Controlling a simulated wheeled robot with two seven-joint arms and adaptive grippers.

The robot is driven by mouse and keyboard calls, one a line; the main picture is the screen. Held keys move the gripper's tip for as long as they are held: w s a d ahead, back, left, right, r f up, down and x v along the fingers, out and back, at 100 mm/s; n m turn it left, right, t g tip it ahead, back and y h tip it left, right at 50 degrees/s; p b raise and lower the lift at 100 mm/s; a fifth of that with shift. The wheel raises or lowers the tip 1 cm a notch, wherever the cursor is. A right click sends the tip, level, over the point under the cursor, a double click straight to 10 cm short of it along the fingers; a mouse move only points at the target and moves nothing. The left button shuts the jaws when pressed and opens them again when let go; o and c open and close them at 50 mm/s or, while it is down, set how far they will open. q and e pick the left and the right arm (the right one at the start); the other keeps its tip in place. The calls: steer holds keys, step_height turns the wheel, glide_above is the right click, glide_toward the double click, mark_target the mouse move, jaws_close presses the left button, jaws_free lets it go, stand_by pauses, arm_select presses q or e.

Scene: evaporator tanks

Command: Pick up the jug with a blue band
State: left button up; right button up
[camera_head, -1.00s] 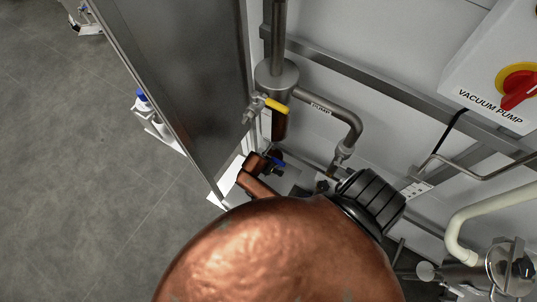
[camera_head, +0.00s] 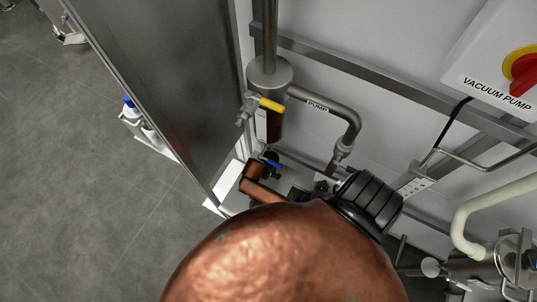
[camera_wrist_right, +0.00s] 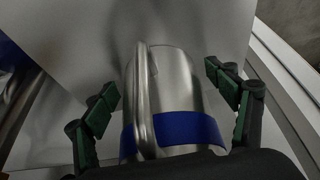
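The jug with a blue band (camera_wrist_right: 180,95) shows in the right wrist view as a brushed steel body with a steel handle on its left side and a blue band (camera_wrist_right: 195,130) low in the picture. My right gripper (camera_wrist_right: 165,92) is open, with one dark green finger on each side of the jug and visible gaps to it. The lower part of the jug is hidden behind the gripper's dark body. The head view shows neither the jug nor my grippers.
In the head view a large copper vessel (camera_head: 290,255) fills the lower middle. Steel pipes with a yellow-handled valve (camera_head: 271,104) run along the wall behind it. A vacuum pump switch box (camera_head: 490,85) is at the upper right. Open grey floor (camera_head: 75,180) lies left.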

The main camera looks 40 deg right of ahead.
steer(key=c, duration=1.9)
steer(key=shift+w+r, duration=0.1)
steer(key=shift+c, duration=0.2)
